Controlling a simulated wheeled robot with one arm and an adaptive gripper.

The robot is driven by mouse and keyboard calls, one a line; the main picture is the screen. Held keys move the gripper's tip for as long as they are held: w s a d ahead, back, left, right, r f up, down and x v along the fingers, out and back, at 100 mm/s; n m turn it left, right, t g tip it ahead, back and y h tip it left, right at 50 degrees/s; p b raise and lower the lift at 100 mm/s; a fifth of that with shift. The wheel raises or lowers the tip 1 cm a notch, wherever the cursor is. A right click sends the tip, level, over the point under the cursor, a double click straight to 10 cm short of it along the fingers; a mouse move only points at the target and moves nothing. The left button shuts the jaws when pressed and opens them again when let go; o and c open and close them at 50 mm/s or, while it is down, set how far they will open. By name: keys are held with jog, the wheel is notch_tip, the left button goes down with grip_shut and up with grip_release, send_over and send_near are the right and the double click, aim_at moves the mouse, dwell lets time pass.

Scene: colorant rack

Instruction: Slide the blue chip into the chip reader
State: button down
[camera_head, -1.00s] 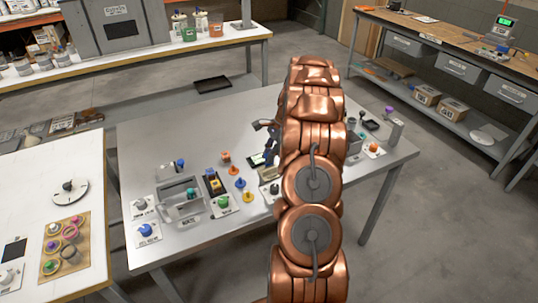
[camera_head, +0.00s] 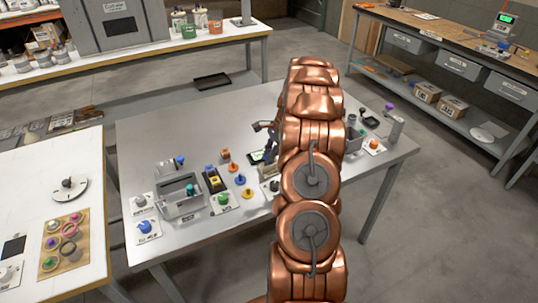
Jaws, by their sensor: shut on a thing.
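My gripper (camera_head: 269,142) shows as dark parts beside the left edge of my copper arm, low over the middle of the grey table. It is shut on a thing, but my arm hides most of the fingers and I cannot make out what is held. A small blue piece (camera_head: 239,180) stands free on the table, between an orange piece (camera_head: 232,167) and a yellow piece (camera_head: 247,193). I cannot tell whether it is the blue chip.
The table's back left is clear.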

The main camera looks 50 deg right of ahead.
jog(key=shift+f, duration=0.55)
jog(key=shift+r, duration=0.1)
jog(key=shift+r+p, duration=0.3)
jog(key=shift+r, duration=1.15)
jog(key=shift+a, duration=0.1)
dwell(0.3)
jog(key=shift+f+b, duration=0.4)
jog(key=shift+f, duration=1.15)
dwell(0.5)
jog(key=shift+r, duration=0.15)
jog(key=shift+r+p, duration=0.45)
jog(key=shift+r, duration=0.95)
